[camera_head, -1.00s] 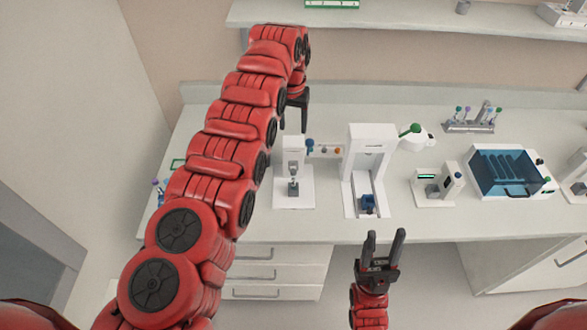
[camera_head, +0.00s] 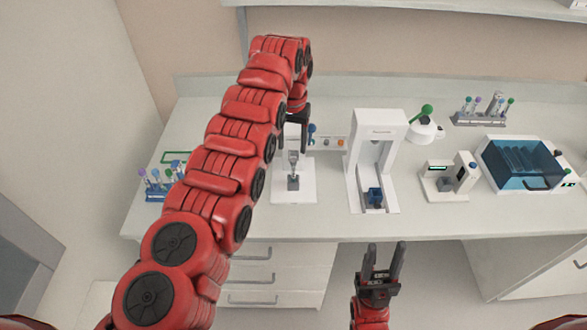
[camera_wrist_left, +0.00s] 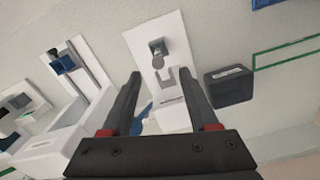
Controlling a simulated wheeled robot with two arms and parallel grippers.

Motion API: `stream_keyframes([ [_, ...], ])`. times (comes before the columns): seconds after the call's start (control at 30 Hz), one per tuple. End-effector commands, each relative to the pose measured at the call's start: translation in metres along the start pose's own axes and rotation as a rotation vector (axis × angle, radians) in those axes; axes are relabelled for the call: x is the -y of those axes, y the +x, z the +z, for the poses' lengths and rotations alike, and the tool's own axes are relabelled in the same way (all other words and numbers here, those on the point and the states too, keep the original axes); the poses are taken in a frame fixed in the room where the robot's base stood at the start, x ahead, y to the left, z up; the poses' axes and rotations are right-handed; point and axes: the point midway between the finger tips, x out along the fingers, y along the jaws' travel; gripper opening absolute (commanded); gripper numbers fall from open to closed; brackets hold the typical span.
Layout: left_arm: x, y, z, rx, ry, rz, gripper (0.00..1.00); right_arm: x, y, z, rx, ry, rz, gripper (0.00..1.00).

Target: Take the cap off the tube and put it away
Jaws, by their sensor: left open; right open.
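A small white station (camera_head: 307,187) with a grey clamp (camera_head: 293,182) stands on the bench; I cannot make out a capped tube in it. The station also shows in the left wrist view (camera_wrist_left: 139,41), its clamp (camera_wrist_left: 158,48) beyond my fingertips. My left gripper (camera_head: 298,148) is open above the back of this station and partly hides it; in the left wrist view its fingers (camera_wrist_left: 160,82) are apart with nothing gripped. Capped tubes stand in a blue rack (camera_head: 155,194) at the left, partly behind my left arm. My right gripper (camera_head: 384,248) is open and empty before the bench's front edge.
A tall white device (camera_head: 361,160) with a blue holder (camera_head: 375,196) stands right of the station. Farther right are a small white device (camera_head: 436,184), a blue-lidded box (camera_head: 520,165) and a grey tube rack (camera_head: 468,122). A black box (camera_wrist_left: 229,86) lies beside the station.

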Motion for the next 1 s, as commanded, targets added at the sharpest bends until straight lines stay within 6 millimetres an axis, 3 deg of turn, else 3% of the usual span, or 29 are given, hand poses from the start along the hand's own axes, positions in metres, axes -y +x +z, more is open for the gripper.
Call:
stream_keyframes([
  [0.27,-0.002,0.012,0.000,0.000,0.000,0.001,0.60,-0.001,0.014,-0.002,0.000,0.000,0.000,0.48],
  [0.37,-0.004,0.023,-0.001,0.000,0.000,0.001,0.60,-0.002,0.032,-0.005,0.000,0.000,0.000,0.48],
  [0.53,-0.004,0.049,-0.001,0.000,0.000,0.001,0.60,-0.002,0.036,-0.006,0.000,0.000,0.000,0.48],
  [0.77,-0.004,0.053,-0.003,-0.005,0.000,0.001,0.60,-0.002,0.035,-0.006,0.000,0.000,0.000,0.48],
  [1.0,-0.003,0.053,-0.002,-0.004,0.000,0.001,0.21,-0.002,0.035,-0.006,0.000,0.000,0.000,0.48],
])
